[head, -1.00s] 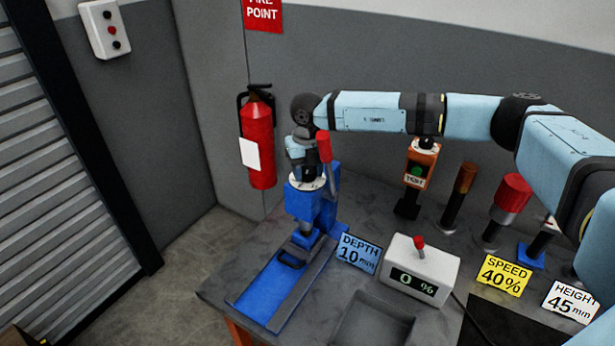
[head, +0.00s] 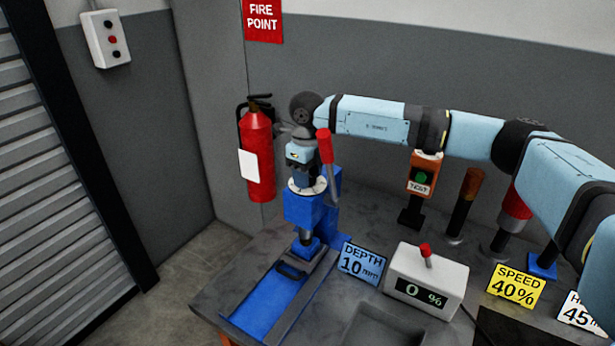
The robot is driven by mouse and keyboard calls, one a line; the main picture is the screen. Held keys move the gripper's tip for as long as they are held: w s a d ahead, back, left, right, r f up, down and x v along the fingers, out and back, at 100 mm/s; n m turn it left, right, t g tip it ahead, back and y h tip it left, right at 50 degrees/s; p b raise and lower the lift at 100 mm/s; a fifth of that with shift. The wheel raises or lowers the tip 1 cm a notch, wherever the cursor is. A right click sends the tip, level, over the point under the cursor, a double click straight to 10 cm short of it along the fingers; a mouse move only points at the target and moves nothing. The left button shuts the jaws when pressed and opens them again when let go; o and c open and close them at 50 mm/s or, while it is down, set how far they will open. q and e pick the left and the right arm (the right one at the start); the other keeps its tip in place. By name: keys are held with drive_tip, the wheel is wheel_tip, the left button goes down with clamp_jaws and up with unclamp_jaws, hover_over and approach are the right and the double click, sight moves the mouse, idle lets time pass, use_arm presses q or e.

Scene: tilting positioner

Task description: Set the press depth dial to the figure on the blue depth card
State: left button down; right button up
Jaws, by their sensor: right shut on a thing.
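The blue press (head: 305,212) stands at the left of the bench with a red-handled lever (head: 325,147) at its side. Its depth dial (head: 309,188) is a pale ring with dark marks on top; its setting is too small to read. My right gripper (head: 301,168) points down just above the ring and is shut on the dial's knob, which it mostly hides. The blue depth card (head: 361,261) stands right of the press and reads "DEPTH 10 mm". My left gripper is out of view.
A white box (head: 427,276) with a red toggle shows "0 %". Yellow speed card (head: 515,287) reads "40%". An orange test post (head: 424,174) and upright tools stand behind. My right arm spans above them. A red extinguisher (head: 257,165) hangs behind the press.

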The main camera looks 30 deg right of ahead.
drive_tip(key=shift+r, duration=0.1)
idle(0.3)
drive_tip(key=o, duration=0.9)
drive_tip(key=shift+o, duration=0.2)
wheel_tip(320, 180, up, 14)
drive_tip(key=b, duration=0.2)
